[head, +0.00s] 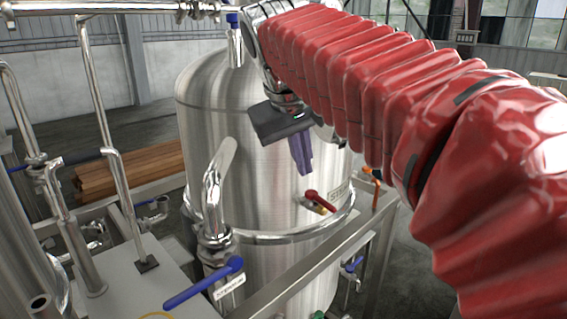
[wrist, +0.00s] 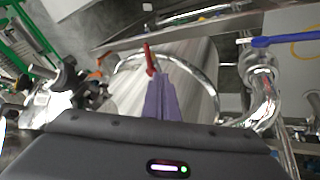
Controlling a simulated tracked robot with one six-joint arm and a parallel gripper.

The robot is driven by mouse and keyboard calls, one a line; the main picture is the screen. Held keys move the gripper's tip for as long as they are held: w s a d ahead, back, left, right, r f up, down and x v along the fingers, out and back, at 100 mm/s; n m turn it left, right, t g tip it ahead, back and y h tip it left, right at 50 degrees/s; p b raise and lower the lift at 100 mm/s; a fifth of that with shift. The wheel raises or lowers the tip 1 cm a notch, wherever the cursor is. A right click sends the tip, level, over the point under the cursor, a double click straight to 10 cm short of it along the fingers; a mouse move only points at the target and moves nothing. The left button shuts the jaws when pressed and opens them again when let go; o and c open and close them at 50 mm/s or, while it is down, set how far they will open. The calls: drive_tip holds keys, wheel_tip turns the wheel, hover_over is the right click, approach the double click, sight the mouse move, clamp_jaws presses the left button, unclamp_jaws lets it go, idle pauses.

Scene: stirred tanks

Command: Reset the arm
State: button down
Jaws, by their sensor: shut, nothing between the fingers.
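My arm, in a red ribbed cover, reaches from the right across the head view. My gripper (head: 304,168) has purple fingers and points down in front of the steel tank (head: 215,110). The fingers are shut together with nothing between them. In the wrist view my gripper (wrist: 155,82) reaches up from the dark wrist housing. A red-handled valve (head: 321,201) sits low on the tank, just below and right of the fingertips. The red handle (wrist: 149,60) also shows right beyond the fingertips in the wrist view; I cannot tell whether they touch.
A blue-handled valve (head: 204,284) stands at the front, beside a bent steel pipe (head: 214,190). A metal frame rail (head: 300,272) runs before the tank. An orange handle (head: 375,176) is to the right. Steel pipes (head: 100,110) fill the left. Wooden beams (head: 130,170) lie behind.

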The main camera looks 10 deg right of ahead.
wheel_tip(320, 180, down, 10)
drive_tip(key=s+a+y, duration=0.2)
drive_tip(key=a, duration=0.1)
drive_tip(key=s+d+f+m+t+y, duration=0.1)
drive_tip(key=s+d+f, duration=0.1)
drive_tip(key=s+f, duration=1.1)
drive_tip(key=shift+s+f, duration=0.35)
drive_tip(key=shift+s, duration=1.1)
